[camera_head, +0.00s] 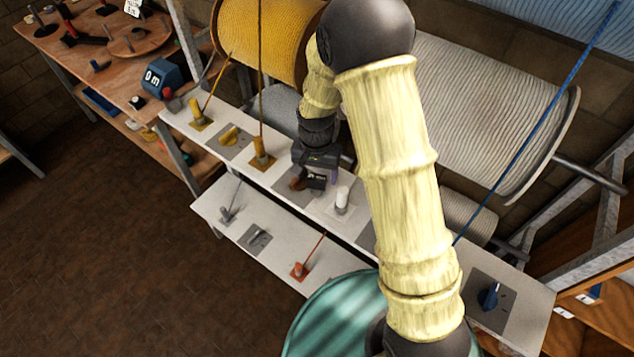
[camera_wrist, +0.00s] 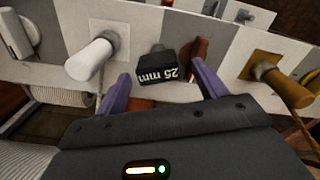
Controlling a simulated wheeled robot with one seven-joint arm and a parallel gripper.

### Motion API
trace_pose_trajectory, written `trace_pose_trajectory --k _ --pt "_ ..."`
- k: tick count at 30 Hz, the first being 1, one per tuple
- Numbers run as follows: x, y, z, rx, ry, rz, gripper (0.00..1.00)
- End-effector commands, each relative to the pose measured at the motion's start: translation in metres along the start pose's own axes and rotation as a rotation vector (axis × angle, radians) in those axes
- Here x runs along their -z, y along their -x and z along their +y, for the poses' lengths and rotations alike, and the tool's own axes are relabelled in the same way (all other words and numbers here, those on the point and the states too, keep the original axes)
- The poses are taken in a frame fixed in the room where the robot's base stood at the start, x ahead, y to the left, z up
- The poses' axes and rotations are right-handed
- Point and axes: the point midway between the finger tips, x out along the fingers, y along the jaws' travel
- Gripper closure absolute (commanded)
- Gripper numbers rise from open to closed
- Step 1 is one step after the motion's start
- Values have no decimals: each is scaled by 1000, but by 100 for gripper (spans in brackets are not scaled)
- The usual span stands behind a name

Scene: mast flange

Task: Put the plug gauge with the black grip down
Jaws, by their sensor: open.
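The plug gauge's black grip (camera_wrist: 157,68), marked "25 mm", shows in the wrist view on the white and grey shelf. My gripper (camera_wrist: 160,80) is open, with one purple finger on each side of the grip and a visible gap on both sides. A reddish-brown piece (camera_wrist: 196,56) shows just behind the right finger; I cannot tell whether it belongs to the gauge. In the head view my gripper (camera_head: 318,178) is low over the upper shelf and hides the gauge. The gauge's lower part is not clear.
A white post (camera_head: 342,198) stands close to my gripper on the shelf (camera_head: 520,282). A yellow post (camera_head: 261,155) stands on the other side. A blue knob (camera_head: 489,296) is farther right. Large yellow (camera_head: 268,35) and white (camera_head: 480,110) spools are behind, with ropes hanging down.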

Motion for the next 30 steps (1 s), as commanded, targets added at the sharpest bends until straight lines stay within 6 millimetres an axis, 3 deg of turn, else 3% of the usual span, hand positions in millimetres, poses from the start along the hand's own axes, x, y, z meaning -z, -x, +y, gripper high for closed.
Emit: trace_pose_trajectory --k 15,30 --pt "-4 -48 2 -2 -1 -1 29" --pt "-4 -50 2 -1 -1 1 29"
